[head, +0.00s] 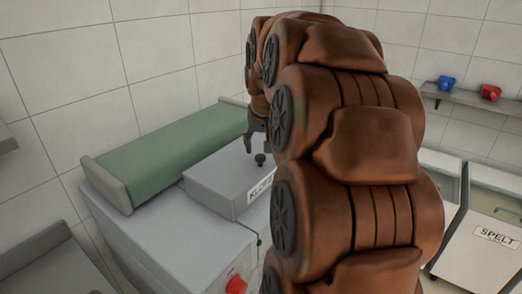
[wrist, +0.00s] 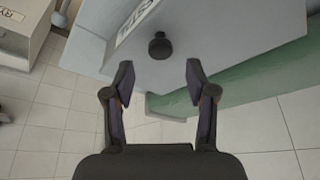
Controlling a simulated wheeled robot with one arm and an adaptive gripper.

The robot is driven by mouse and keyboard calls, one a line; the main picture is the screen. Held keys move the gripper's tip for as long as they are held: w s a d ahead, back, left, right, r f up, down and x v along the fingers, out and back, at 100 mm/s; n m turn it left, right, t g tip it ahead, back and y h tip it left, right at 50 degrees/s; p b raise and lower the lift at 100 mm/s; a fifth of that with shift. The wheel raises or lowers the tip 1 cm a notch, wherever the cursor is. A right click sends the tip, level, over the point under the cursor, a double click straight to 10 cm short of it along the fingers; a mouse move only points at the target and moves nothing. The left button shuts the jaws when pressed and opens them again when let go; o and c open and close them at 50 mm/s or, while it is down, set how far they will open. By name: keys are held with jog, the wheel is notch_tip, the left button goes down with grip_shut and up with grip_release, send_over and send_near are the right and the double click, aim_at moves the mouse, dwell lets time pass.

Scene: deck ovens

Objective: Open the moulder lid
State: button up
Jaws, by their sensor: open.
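The moulder (head: 150,230) is a grey machine at the left in the head view. Its lid (head: 215,178) is a grey box with a white label and looks closed. A black knob (head: 260,159) stands on the lid; the knob also shows in the wrist view (wrist: 160,45). My gripper (wrist: 158,72) is open and empty, its fingers spread to either side of the knob's line. The knob appears just beyond the fingertips, not touching them. In the head view my arm hides most of the gripper and the lid's right part.
A green belt (head: 170,150) runs behind the lid. A red button (head: 236,285) sits on the moulder's front. At the right stand a bin labelled SPELT (head: 485,240) and a wall shelf (head: 480,100) with a blue scoop (head: 446,83) and a red scoop (head: 490,92).

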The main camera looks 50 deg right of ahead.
aim_at(260, 156)
jog(key=shift+p+x, duration=0.65)
jog(key=shift+x, duration=1.5)
grip_shut()
